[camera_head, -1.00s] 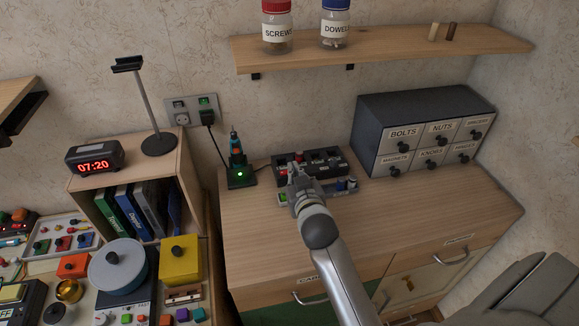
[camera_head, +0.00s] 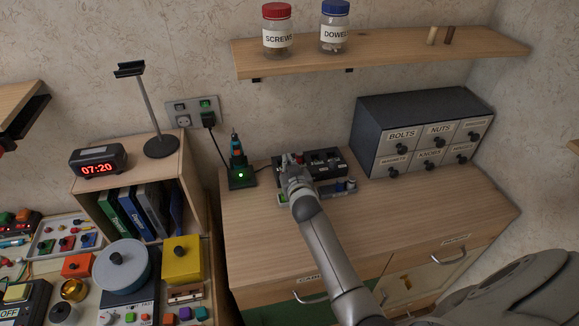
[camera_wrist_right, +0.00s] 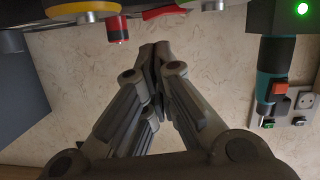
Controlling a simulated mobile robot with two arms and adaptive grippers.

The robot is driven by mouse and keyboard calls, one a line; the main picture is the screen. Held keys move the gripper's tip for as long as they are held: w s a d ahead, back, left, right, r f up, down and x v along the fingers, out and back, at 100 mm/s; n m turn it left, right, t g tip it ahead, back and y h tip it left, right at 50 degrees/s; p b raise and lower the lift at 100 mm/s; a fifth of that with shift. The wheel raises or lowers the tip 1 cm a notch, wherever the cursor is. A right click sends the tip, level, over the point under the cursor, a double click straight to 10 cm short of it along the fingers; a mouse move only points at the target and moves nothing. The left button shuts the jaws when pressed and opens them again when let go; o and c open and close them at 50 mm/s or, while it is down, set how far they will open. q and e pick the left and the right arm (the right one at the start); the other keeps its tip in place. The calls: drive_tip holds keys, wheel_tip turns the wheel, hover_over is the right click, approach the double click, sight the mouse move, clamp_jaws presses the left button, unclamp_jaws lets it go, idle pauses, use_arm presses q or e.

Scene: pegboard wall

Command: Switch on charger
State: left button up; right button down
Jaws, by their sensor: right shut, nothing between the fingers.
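A black dock (camera_head: 241,179) with a lit green light stands at the back left of the desk. A teal and orange tool (camera_head: 236,146) stands upright in it, and it also shows in the right wrist view (camera_wrist_right: 271,80). To its right lies a black slotted unit (camera_head: 322,163); which of the two is the charger I cannot tell. My right gripper (camera_head: 290,164) is shut and empty over the slotted unit's left end and hides part of it. In the right wrist view its fingertips (camera_wrist_right: 156,50) meet near a red-capped part (camera_wrist_right: 118,32); contact cannot be told. My left gripper is not in view.
A wall socket plate (camera_head: 180,109) holds a black plug with a cable down to the dock. A dark drawer cabinet (camera_head: 369,130) stands right of the slotted unit. A shelf (camera_head: 390,46) with jars runs above. The front of the desk (camera_head: 260,240) is clear.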

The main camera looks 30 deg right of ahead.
drive_tip(key=shift+d+f, duration=0.1)
drive_tip(key=shift+f, duration=0.6)
use_arm(q)
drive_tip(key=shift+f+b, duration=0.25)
drive_tip(key=shift+b, duration=0.05)
use_arm(e)
drive_tip(key=shift+s+d+f, duration=0.15)
drive_tip(key=shift+f, duration=0.2)
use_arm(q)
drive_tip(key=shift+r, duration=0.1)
use_arm(e)
drive_tip(key=r+p, duration=0.2)
drive_tip(key=r, duration=0.1)
drive_tip(key=r+p, duration=0.1)
drive_tip(key=shift+d+r+p, duration=0.15)
drive_tip(key=shift+d+p, duration=0.15)
drive_tip(key=shift+p, duration=0.05)
use_arm(q)
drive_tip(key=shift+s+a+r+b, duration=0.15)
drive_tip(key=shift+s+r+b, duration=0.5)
drive_tip(key=shift+b, duration=0.4)
use_arm(e)
drive_tip(key=v, duration=1)
drive_tip(key=shift+d, duration=0.25)
